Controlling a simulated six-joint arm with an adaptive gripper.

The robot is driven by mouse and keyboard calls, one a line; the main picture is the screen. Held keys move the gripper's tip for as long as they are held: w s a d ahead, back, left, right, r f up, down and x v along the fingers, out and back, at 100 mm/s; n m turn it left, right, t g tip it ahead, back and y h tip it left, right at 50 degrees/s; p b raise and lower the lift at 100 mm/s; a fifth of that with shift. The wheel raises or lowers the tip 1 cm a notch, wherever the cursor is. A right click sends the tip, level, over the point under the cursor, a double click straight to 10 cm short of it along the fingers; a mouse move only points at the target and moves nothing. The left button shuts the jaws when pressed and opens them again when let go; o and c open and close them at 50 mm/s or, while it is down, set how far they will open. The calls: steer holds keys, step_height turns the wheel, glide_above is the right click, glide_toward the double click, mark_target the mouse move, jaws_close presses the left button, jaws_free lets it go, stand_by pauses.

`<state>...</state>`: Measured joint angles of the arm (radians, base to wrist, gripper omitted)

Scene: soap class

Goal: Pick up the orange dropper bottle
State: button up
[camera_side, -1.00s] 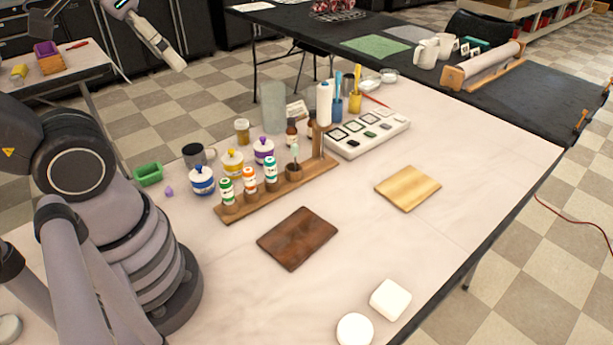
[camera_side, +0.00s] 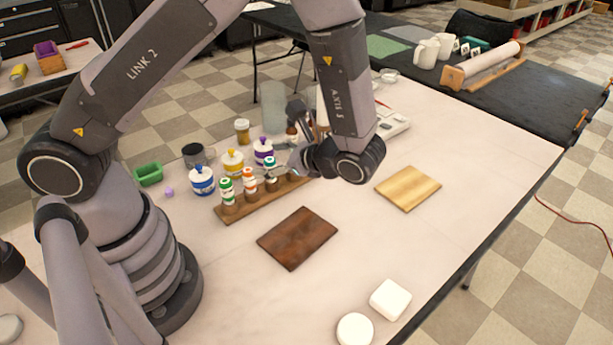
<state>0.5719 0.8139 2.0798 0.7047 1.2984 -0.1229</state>
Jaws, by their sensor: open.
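The orange dropper bottle (camera_side: 249,181), white with an orange cap and label band, stands upright in the wooden rack (camera_side: 233,213). The green dropper bottle (camera_side: 227,191) stands to its left and the teal dropper bottle (camera_side: 270,178) to its right. My gripper (camera_side: 281,152) is open, tipped to the left, to the right of the orange bottle and close to the teal one. I see no contact with the orange bottle. My wrist and gripper hide the rack's right end.
Blue, yellow and purple lidded jars (camera_side: 202,180) stand behind the rack. A dark wooden board (camera_side: 297,239) lies in front, a light one (camera_side: 408,188) to the right. White soap pieces (camera_side: 390,299) lie near the front edge. The table's right side is mostly clear.

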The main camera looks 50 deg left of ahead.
mark_target(251, 181)
steer(key=f+m+t+y, duration=0.1)
steer(key=f+m+t, duration=0.1)
steer(key=f, duration=0.2)
steer(key=f+m+t+y, duration=0.1)
steer(key=f+m+y, duration=0.1)
steer(key=f+m, duration=0.1)
steer(key=s+d+f+m+t+y, duration=0.1)
steer(key=f+m+t+y, duration=0.1)
steer(key=f, duration=0.3)
steer(key=shift+f+m+t, duration=0.3)
steer(key=shift+f, duration=0.1)
steer(key=shift+f+m+t, duration=0.3)
steer(key=shift+f, duration=0.05)
steer(key=a, duration=0.4)
steer(key=w+a, duration=0.1)
steer(key=a, duration=0.4)
steer(key=w+a, duration=0.1)
steer(key=a, duration=0.3)
steer(key=shift+w+a+f, duration=0.2)
steer(key=shift+w+a, duration=0.05)
steer(key=shift+a, duration=0.05)
steer(key=c, duration=1.1)
